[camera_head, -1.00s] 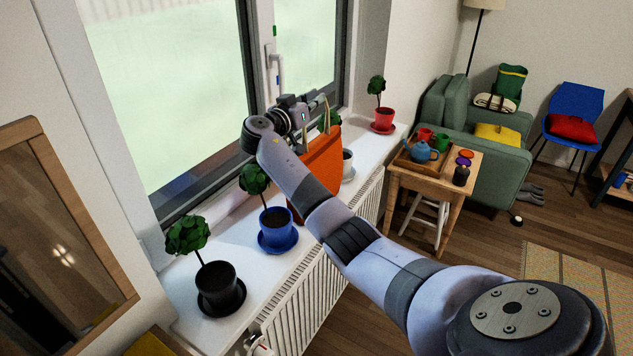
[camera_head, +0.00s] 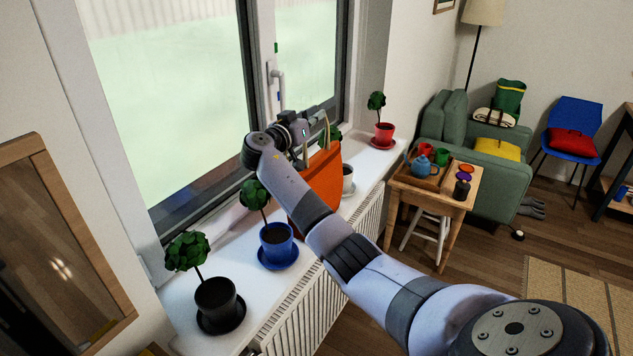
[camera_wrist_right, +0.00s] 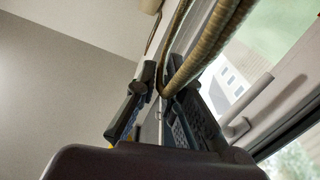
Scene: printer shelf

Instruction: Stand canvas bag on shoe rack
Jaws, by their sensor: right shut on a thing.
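An orange bag (camera_head: 324,180) with tan loop handles is upright at the windowsill, among the potted plants. My right gripper (camera_head: 318,127) is above it, shut on the handles. In the right wrist view, the handles (camera_wrist_right: 208,45) run between the two fingers of the right gripper (camera_wrist_right: 163,102). My right forearm hides the bag's lower part, so I cannot tell whether it touches the sill. I cannot make out a shoe rack for certain. My left gripper is not in view.
The white windowsill (camera_head: 180,304) holds a black pot (camera_head: 217,297), a blue pot (camera_head: 277,245) and a red pot (camera_head: 384,134). A wooden side table (camera_head: 450,199) carries a tea tray. A green armchair (camera_head: 505,175) stands behind it. A dark-framed shelf (camera_head: 606,199) is at the right edge.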

